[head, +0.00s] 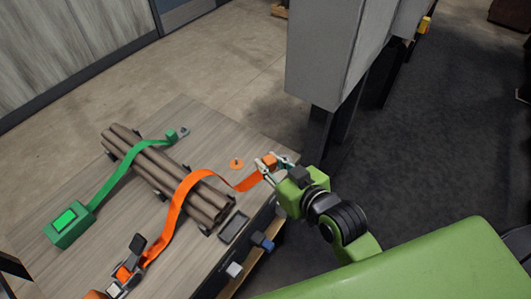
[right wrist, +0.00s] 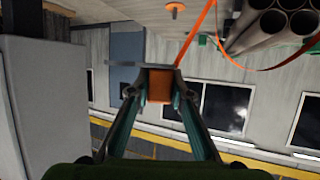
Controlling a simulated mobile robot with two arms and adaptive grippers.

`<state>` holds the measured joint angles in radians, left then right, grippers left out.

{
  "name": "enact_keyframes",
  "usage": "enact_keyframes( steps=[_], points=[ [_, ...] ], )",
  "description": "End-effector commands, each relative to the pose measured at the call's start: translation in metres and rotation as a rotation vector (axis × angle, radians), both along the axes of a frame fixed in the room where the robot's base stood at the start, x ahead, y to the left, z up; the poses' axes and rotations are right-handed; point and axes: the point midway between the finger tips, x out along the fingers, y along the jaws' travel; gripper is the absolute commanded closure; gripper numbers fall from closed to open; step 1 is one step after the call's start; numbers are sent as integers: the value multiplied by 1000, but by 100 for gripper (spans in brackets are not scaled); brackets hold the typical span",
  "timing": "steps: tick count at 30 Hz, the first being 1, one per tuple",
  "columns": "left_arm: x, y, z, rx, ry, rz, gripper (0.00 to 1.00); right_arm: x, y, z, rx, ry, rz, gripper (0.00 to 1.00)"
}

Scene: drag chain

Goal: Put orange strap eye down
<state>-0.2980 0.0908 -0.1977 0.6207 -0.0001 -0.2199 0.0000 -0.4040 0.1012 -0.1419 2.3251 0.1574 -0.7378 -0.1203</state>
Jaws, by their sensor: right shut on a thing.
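The orange strap (head: 178,200) runs from a ratchet buckle (head: 128,272) at the front left, over the bundle of brown pipes (head: 165,175), to my right gripper (head: 268,170). My right gripper is shut on the orange strap eye (right wrist: 159,86), the block at the strap's end. It holds the eye by the table's right edge; the height above the top is hard to tell. In the right wrist view the strap rises from between the fingertips toward the pipes. An orange disc with a peg (head: 236,164) stands on the table left of the gripper. My left gripper is out of view.
A green strap (head: 120,178) crosses the pipes from a green box (head: 70,226) to a small green end piece (head: 172,136). A dark shallow tray (head: 234,227) lies near the table's (head: 205,125) right edge. A grey cabinet (head: 335,50) stands behind my right arm.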

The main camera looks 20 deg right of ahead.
Motion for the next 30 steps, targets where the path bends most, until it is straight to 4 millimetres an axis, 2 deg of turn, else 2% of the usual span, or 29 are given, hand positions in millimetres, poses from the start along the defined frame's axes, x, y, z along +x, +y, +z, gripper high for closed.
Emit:
enact_keyframes(
  steps=[9, 12, 15, 23, 30],
  points=[
    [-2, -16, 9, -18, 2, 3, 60, 78, -16, -32, -2, 0, -1, 100],
    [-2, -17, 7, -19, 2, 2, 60, 93, -19, -56, -2, 3, -1, 100],
    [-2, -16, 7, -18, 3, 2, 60, 106, -21, -71, -2, 1, -1, 100],
    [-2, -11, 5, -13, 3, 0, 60, 120, -24, -89, -2, -1, 1, 100],
    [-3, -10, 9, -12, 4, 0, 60, 123, -24, -119, -1, 1, -1, 100]
  ],
)
